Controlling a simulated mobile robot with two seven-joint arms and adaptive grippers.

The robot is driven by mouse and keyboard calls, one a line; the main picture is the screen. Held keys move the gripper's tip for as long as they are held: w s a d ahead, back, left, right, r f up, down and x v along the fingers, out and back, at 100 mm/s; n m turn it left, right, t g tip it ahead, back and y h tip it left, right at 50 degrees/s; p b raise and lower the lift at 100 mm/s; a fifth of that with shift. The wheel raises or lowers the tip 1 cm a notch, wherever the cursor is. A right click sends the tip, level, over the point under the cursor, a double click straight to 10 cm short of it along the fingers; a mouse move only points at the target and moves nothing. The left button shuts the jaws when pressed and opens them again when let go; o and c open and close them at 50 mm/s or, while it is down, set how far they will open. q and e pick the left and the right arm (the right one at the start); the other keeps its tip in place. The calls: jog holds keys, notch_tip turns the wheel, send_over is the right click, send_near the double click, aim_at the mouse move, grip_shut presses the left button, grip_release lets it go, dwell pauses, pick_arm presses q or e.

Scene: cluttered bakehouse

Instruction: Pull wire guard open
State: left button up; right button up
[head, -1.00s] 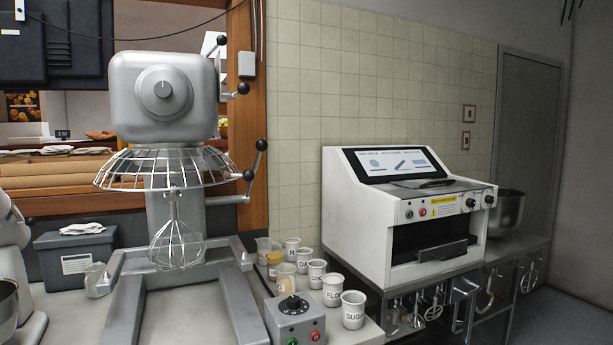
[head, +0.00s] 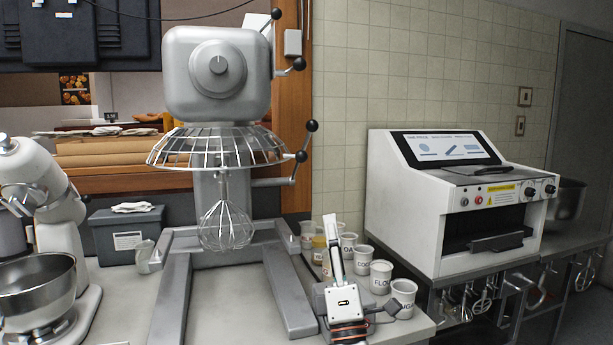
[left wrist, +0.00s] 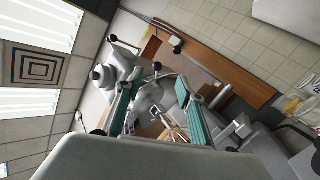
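The wire guard (head: 216,147) is a flared ring of metal wires below the head of the grey stand mixer (head: 216,75). A wire whisk (head: 226,224) hangs beneath it. My left gripper (head: 336,250) is in front of the mixer, to the right of and lower than the guard, apart from it. In the left wrist view its two teal-padded fingers (left wrist: 155,108) are spread with nothing held between them. The mixer head (left wrist: 120,72) and whisk (left wrist: 172,128) show beyond the fingers, tilted. My right gripper is in neither view.
Labelled ingredient cups (head: 381,275) stand behind and right of my left gripper. A white machine (head: 400,190) stands further right. A smaller mixer with a steel bowl (head: 38,285) is at left, near a grey bin (head: 128,232). Black-knobbed levers (head: 301,156) stick out right of the guard.

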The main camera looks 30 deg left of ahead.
pick_arm(q)
jog(key=a+r+n+g+y, duration=0.4)
jog(key=a+r+n+g, duration=0.4)
jog(key=n+g, duration=0.6)
jog(key=n+t+h, duration=0.2)
jog(key=n+h, duration=0.5)
send_near(305, 157)
jog(key=a, duration=0.2)
jog(key=x, duration=0.8)
jog(key=shift+w+d, duration=0.1)
jog(key=shift+w, duration=0.35)
grip_shut()
